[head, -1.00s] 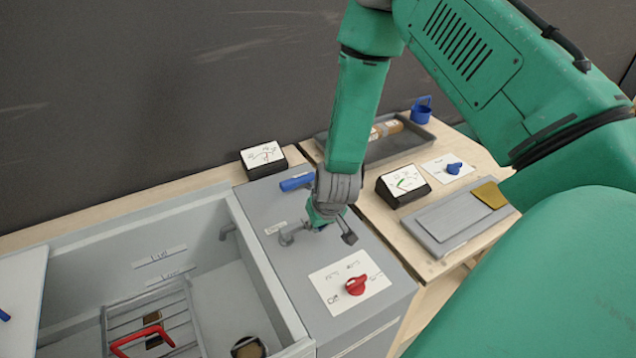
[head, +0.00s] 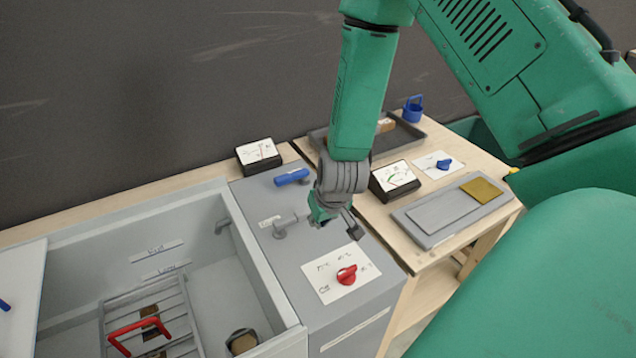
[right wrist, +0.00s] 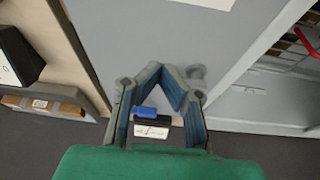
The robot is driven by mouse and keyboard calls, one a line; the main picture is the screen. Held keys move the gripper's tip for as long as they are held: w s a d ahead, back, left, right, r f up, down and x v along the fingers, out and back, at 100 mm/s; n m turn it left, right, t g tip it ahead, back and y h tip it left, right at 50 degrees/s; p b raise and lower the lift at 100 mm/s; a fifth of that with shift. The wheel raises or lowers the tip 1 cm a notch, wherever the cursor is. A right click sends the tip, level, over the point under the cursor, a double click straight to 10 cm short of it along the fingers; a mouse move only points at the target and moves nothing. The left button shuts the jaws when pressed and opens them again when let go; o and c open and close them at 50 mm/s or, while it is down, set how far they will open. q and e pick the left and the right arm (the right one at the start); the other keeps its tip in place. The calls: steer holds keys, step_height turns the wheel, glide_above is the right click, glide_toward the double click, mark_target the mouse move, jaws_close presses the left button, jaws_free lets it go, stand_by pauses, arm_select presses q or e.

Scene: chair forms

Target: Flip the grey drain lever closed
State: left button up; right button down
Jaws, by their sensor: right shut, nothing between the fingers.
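The grey drain lever (head: 281,230) stands on the grey counter just right of the sink basin, beside a small white label. Its short handle points right toward my right gripper. My right gripper (head: 336,222) is shut and empty, low over the counter to the right of the lever. I cannot tell whether they touch. In the right wrist view, the blue-lined fingers (right wrist: 160,78) show, and a grey round part that looks like the lever (right wrist: 196,73) lies just right of their tips. My left gripper is not in view.
A blue handle (head: 292,176) lies behind the lever, and a red knob (head: 347,275) on a white panel is in front. The sink basin (head: 205,255) holds a rack with a red handle (head: 138,330). Black gauges (head: 394,180) and a grey tray (head: 450,213) stand right.

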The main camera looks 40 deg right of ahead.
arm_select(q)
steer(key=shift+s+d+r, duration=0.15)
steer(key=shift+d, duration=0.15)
arm_select(e)
steer(key=v, duration=0.4)
steer(key=shift+s+d+r, duration=0.35)
steer(key=shift+s, duration=0.05)
steer(key=shift+w+a, duration=0.1)
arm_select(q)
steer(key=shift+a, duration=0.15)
arm_select(e)
steer(key=shift+a, duration=0.1)
